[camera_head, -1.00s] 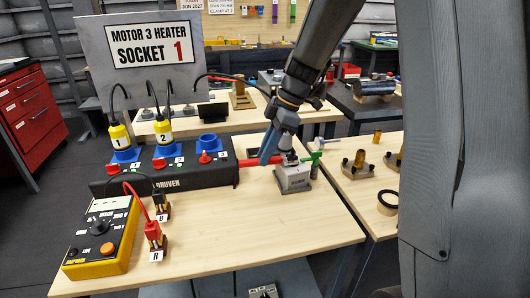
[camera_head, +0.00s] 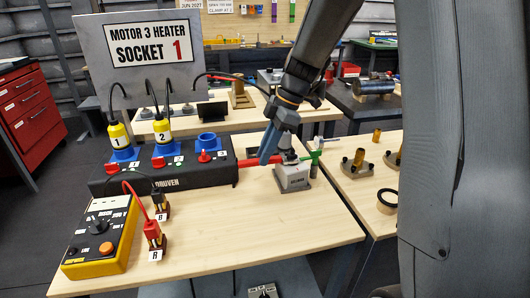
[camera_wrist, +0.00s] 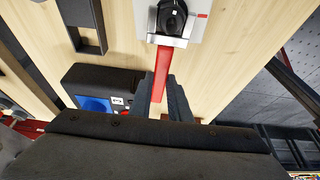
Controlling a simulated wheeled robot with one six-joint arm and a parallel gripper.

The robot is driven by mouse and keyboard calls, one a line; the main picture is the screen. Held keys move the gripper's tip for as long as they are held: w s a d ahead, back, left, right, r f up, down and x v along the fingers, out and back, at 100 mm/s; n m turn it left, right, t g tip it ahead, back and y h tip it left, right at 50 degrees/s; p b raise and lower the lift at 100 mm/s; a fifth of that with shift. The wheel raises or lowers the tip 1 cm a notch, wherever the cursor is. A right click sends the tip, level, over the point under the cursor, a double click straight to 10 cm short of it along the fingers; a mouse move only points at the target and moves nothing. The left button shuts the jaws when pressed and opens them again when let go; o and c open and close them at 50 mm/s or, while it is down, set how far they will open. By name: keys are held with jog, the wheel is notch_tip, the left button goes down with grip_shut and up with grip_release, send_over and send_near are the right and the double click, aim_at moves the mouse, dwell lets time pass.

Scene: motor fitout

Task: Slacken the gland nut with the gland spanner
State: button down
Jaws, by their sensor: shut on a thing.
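The gland spanner is a flat red bar (camera_head: 249,162), in the wrist view (camera_wrist: 161,72) running from my fingers to a grey box. My gripper (camera_head: 268,158) is shut on the spanner, just left of the box; its dark fingers show in the wrist view (camera_wrist: 162,100). The grey box (camera_head: 293,178) stands on the bench. A black round fitting, seemingly the gland nut (camera_wrist: 172,17), is on its top. The spanner's far end meets the box beside this fitting; I cannot tell how well it is seated.
A black socket unit (camera_head: 205,176) with blue sockets stands left of the box. A green clamp-like piece (camera_head: 314,157) is close on its right. A yellow meter (camera_head: 103,236) with red and black probes is at front left. The bench front (camera_head: 250,225) is clear.

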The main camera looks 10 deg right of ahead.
aim_at(247, 161)
jog(key=shift+a, duration=0.1)
jog(key=shift+a, duration=1.9)
jog(key=shift+r, duration=0.15)
jog(key=shift+r+p, duration=1.6)
jog(key=shift+r, duration=1.3)
